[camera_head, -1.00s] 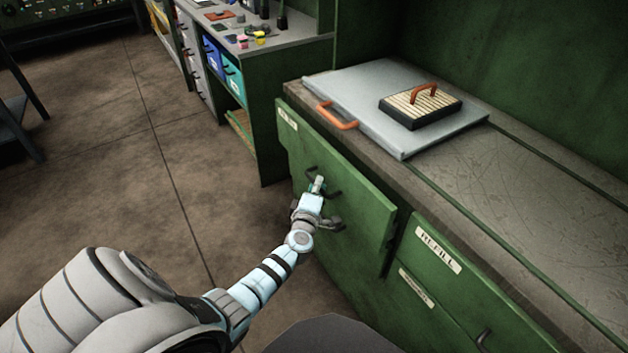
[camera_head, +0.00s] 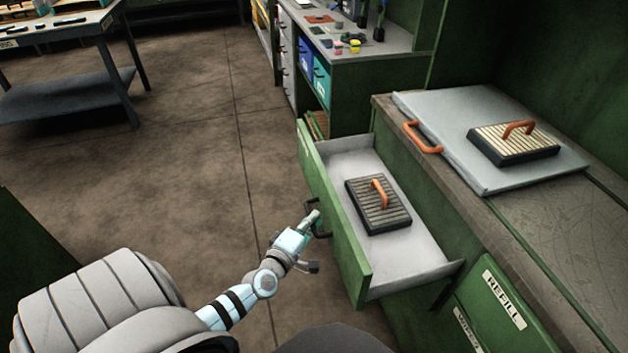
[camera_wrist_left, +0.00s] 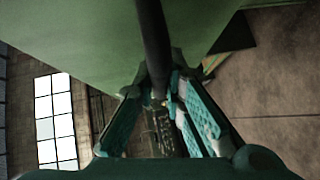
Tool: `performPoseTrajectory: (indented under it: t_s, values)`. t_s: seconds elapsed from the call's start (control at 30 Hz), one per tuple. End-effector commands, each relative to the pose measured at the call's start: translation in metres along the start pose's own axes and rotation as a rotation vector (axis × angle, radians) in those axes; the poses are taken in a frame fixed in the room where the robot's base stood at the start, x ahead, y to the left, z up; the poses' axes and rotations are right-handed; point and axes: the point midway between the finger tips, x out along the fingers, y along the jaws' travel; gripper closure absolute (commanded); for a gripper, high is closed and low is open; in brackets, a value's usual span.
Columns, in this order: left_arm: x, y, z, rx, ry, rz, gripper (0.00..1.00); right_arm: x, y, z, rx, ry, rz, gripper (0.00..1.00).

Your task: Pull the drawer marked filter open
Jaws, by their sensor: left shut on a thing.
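The green drawer (camera_head: 335,225) stands pulled well out of the cabinet, and its grey inside shows. Its front label is not readable from here. A ribbed block with an orange handle (camera_head: 378,205) lies inside it. My left gripper (camera_head: 312,220) is at the drawer's front, shut on the dark bar handle (camera_head: 316,208). In the left wrist view the handle (camera_wrist_left: 153,45) runs between the two teal finger pads of the gripper (camera_wrist_left: 160,110), against the green drawer front (camera_wrist_left: 85,40). My right gripper does not show.
A grey lid with an orange handle (camera_head: 445,140) lies on the counter, with another ribbed block (camera_head: 513,143) on it. A drawer marked REFILL (camera_head: 500,300) is at the lower right, shut. The floor (camera_head: 170,170) left of the drawer is clear.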

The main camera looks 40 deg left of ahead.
Motion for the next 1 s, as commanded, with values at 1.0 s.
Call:
performPoseTrajectory:
  t_s: [1.0]
  values:
    - [-0.0096, -0.0009, -0.0006, 0.002, -0.011, 0.001, 0.69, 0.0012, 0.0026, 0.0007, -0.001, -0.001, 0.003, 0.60]
